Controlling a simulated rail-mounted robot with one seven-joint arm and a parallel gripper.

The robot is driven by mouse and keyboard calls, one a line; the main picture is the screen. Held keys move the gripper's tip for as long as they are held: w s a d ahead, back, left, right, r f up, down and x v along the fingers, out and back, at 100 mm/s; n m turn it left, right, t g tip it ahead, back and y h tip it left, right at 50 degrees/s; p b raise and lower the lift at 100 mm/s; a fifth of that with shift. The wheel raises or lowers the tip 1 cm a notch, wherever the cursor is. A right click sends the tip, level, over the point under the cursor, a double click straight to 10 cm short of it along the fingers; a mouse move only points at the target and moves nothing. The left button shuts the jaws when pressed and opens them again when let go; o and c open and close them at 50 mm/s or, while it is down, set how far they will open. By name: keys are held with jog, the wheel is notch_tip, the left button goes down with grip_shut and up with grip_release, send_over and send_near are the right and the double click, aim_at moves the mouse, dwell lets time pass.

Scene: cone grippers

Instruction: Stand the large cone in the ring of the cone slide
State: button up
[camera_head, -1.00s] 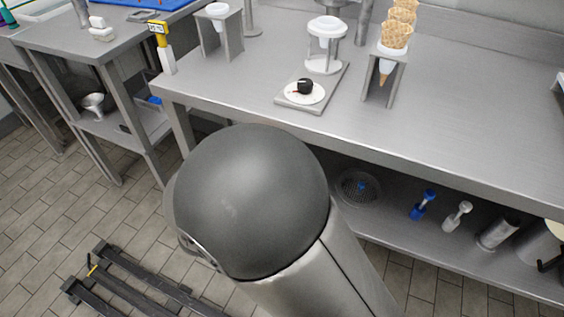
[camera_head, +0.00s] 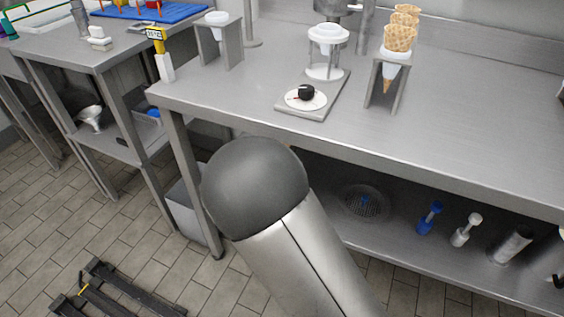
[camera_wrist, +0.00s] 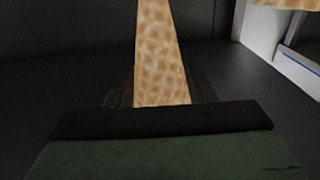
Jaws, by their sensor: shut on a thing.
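A waffle-patterned cone (camera_wrist: 160,55) runs up the middle of the wrist view. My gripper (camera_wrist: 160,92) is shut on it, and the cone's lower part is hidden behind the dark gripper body. I cannot tell the cone's size from this view. In the head view a white stand with a ring top (camera_head: 328,38), which looks like the cone slide, stands on a grey base on the steel table. A white disc with a black knob (camera_head: 306,94) is at the front of that base. The ring looks empty. My gripper is not in the head view.
A stack of waffle cones (camera_head: 400,32) sits in a grey holder (camera_head: 387,84) right of the white stand. Another holder with a white cup (camera_head: 217,18) stands to the left. The steel table (camera_head: 480,110) is clear at right. A lower shelf holds small tools (camera_head: 466,230).

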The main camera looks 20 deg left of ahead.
jog(key=shift+f+b, duration=0.55)
jog(key=shift+f, duration=2.25)
jog(key=o, duration=0.7)
jog(key=shift+f, duration=0.15)
jog(key=s+p, duration=0.1)
jog(key=s, duration=0.4)
jog(key=s+a+p, duration=0.1)
jog(key=s, duration=0.5)
jog(key=s+p, duration=0.1)
jog(key=s, duration=0.5)
jog(key=shift+s+a, duration=0.2)
jog(key=shift+s, duration=0.05)
